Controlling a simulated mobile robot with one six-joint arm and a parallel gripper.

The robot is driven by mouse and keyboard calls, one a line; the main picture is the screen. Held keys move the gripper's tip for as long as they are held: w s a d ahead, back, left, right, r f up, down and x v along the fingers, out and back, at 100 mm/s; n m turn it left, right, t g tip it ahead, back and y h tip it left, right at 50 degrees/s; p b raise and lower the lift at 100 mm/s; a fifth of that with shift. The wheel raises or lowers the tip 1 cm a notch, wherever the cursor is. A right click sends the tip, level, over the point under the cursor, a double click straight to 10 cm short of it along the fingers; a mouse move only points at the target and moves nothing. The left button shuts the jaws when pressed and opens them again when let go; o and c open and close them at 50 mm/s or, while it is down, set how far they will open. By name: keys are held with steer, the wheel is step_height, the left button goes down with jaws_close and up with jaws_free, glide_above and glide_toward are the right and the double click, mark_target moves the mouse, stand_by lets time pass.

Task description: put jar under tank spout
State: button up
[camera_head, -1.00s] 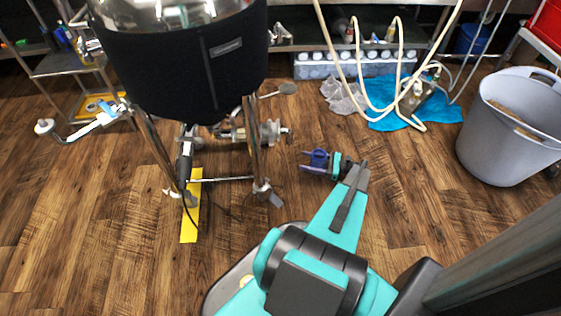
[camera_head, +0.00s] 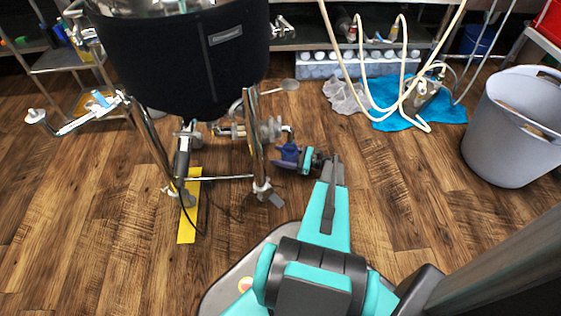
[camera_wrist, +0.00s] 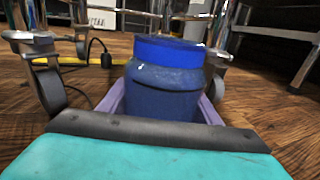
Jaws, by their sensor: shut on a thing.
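The jar (camera_wrist: 165,85) is dark blue with a bright blue lid and stands upright between my gripper's purple fingers in the wrist view. My gripper (camera_head: 287,156) is shut on it, and the jar is mostly hidden by the fingers in the head view. The tank (camera_head: 185,60) is a steel vessel in a black jacket on metal legs, left of my gripper. Metal fittings and a valve (camera_head: 262,131) sit below the tank, just left of and behind my gripper. I cannot tell exactly which fitting is the spout.
A tank leg (camera_head: 257,150) stands close to the left of my gripper. A yellow strip (camera_head: 190,215) lies on the floor. A grey bin (camera_head: 512,125) stands at the right, with hoses (camera_head: 405,65) and a blue cloth (camera_head: 393,122) behind. The floor right of my arm is clear.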

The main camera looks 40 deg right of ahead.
steer(key=shift+f+b, duration=1)
steer(key=shift+f, duration=0.7)
steer(key=shift+f, duration=0.2)
steer(key=o, duration=1.3)
steer(key=shift+r, duration=0.2)
steer(key=shift+s+d, duration=0.15)
steer(key=p+v, duration=0.4)
steer(key=v, duration=0.7)
steer(key=shift+s+d, duration=0.1)
steer(key=shift+s, duration=0.2)
